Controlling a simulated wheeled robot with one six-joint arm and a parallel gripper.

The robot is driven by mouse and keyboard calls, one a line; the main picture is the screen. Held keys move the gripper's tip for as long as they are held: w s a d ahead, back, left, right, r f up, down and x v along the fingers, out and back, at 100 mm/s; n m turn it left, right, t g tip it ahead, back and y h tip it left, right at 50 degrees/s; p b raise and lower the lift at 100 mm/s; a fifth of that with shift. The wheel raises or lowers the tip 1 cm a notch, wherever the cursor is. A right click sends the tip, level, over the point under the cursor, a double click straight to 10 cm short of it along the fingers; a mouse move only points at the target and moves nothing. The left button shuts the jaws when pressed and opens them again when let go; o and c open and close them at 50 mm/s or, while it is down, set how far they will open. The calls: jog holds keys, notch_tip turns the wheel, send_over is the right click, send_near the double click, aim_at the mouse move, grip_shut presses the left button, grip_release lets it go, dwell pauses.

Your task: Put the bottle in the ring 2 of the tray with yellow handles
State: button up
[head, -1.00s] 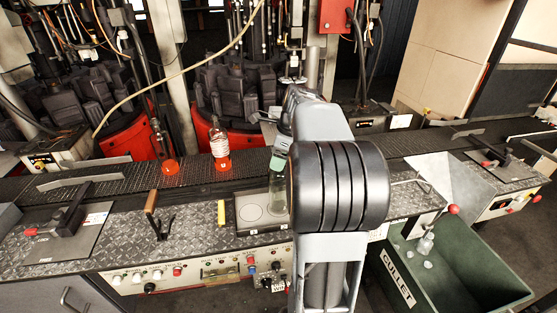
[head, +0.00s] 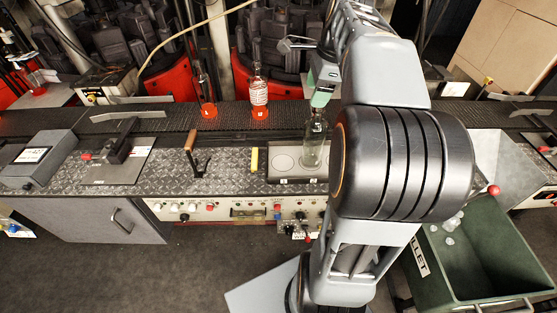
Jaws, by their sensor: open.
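A clear glass bottle (head: 314,142) stands upright on a grey tray (head: 270,174) on the machine's front ledge. A yellow handle (head: 254,160) shows at the tray's left end; its right end is hidden behind my arm. The bottle stands over the ring to the right of an empty ring (head: 284,163). Small labels sit at the tray's front edge, too small to read. My gripper (head: 321,97), with pale green fingers, is open just above the bottle's mouth. The bottle's neck shows below the fingers.
Two bottles with glowing orange bases, one left (head: 207,100) and one right (head: 259,95), stand on the dark conveyor (head: 170,122) behind. A wooden-handled lever (head: 191,142) stands left of the tray. A green cullet bin (head: 480,255) is at right.

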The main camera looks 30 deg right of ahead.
jog(key=s+a+f+n, duration=0.3)
jog(key=a+f+n, duration=0.1)
jog(key=n, duration=0.3)
jog(key=s+a+f+n+t+h, duration=0.1)
jog(key=s+a+f+n, duration=0.2)
jog(key=a+n, duration=0.4)
jog(key=s+a+f+n, duration=0.3)
jog(key=a+f+n, duration=0.2)
jog(key=n, duration=0.3)
jog(key=shift+s+a+f+n+t, duration=0.4)
jog(key=shift+a, duration=0.3)
jog(key=shift+c, duration=0.4)
